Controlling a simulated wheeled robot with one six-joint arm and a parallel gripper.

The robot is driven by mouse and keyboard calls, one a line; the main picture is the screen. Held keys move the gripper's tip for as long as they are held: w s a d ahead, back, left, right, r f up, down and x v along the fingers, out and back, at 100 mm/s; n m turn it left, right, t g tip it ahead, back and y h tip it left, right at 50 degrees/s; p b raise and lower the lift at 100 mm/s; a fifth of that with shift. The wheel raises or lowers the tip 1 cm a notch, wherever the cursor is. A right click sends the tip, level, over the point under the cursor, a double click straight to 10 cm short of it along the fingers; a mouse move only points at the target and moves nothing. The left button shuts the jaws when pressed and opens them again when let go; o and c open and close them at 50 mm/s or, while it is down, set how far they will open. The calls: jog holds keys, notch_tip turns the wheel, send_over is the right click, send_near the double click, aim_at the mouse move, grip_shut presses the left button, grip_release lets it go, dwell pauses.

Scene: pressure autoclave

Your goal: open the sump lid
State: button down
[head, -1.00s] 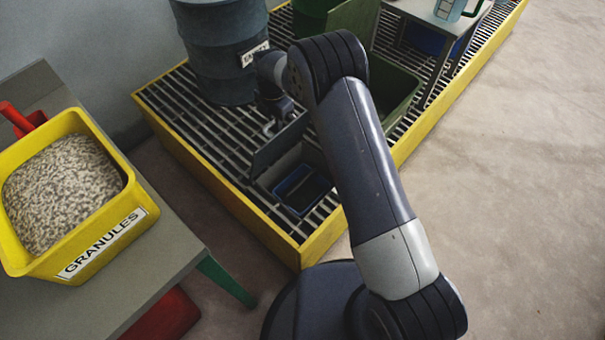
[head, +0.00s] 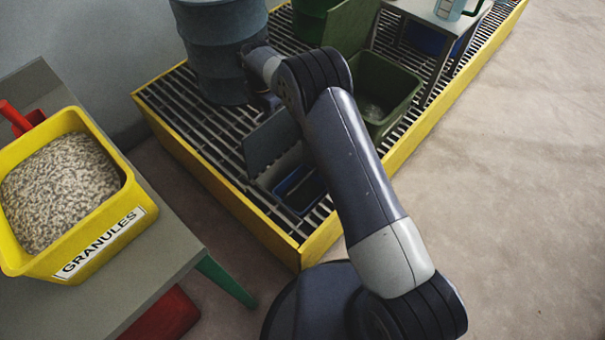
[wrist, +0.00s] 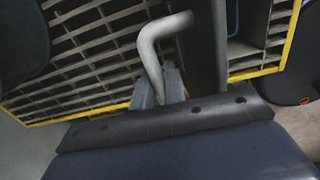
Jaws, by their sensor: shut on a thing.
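The sump lid (head: 268,143) is a grey plate standing raised and tilted at the left side of the sump opening. Below it, the blue-rimmed sump (head: 298,188) shows in the grating, partly hidden by my arm. My gripper (wrist: 158,90) is shut on the lid's handle (wrist: 162,38), a bent light-grey bar, in the wrist view. There the lid (wrist: 218,45) seems to show nearly edge-on beside the handle. In the head view my gripper is mostly hidden behind my arm, near the blue drum.
A blue drum (head: 222,55) stands on the grating close behind the lid. A green open bin (head: 385,90) and a metal stand (head: 440,22) are to the right. A yellow granules tub (head: 75,195) is on the left bench (head: 165,255). Open floor lies right.

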jog(key=shift+w+a+f+b, duration=0.3)
jog(key=shift+w+a, duration=0.35)
jog(key=shift+a, duration=0.25)
jog(key=shift+w+a+f+b, duration=0.25)
jog(key=shift+w+a, duration=0.35)
jog(key=shift+a, duration=0.25)
jog(key=shift+r, duration=0.1)
jog(key=c, duration=1.6)
grip_release()
jog(key=shift+o, duration=0.2)
notch_tip(320, 180, up, 10)
jog(key=p, duration=0.6)
